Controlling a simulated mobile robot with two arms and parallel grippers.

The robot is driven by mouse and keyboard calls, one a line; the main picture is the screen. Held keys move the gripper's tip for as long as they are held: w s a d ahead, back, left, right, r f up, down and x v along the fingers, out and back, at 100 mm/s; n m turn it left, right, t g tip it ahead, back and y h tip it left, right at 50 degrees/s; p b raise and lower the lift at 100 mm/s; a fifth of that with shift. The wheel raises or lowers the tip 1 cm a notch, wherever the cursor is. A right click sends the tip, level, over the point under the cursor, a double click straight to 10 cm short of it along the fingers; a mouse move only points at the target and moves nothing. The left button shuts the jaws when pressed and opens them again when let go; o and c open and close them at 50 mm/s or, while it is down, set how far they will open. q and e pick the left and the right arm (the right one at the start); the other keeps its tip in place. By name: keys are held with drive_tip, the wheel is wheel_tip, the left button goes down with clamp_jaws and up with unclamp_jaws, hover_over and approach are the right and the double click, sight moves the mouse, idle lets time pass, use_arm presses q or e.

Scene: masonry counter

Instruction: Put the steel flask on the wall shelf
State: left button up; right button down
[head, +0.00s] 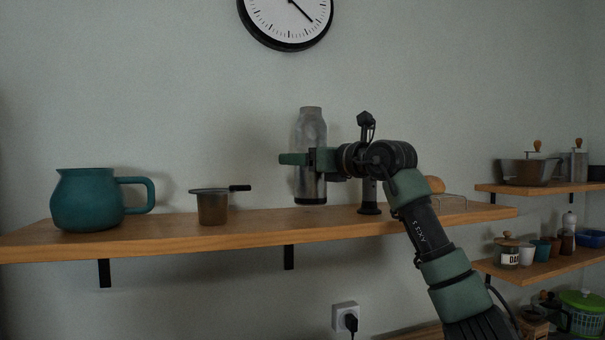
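The steel flask (311,128) is a grey metal bottle with a dark base, upright in the middle of the head view. My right gripper (300,159), on the arm coming in from the lower right, is shut around the flask's middle. One green finger shows across its front; the far finger is hidden. The flask's base appears slightly above the wooden wall shelf (258,231), with a small gap between them. My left gripper is not in view.
On the shelf, a teal jug (88,202) stands at the left and a brown pot with a dark handle (212,207) stands right of it. A dark stand (369,197) is partly behind my arm. Shelf surface between pot and stand is clear. A wall clock (287,18) hangs above.

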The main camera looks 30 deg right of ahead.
sight(303, 172)
wheel_tip(303, 172, down, 2)
drive_tip(key=shift+f, duration=0.25)
drive_tip(key=shift+w+d+f, duration=0.1)
drive_tip(key=shift+d+f, duration=0.05)
drive_tip(key=shift+d, duration=0.05)
drive_tip(key=shift+a, duration=0.1)
drive_tip(key=shift+f, duration=0.15)
drive_tip(key=shift+c, duration=1.5)
unclamp_jaws()
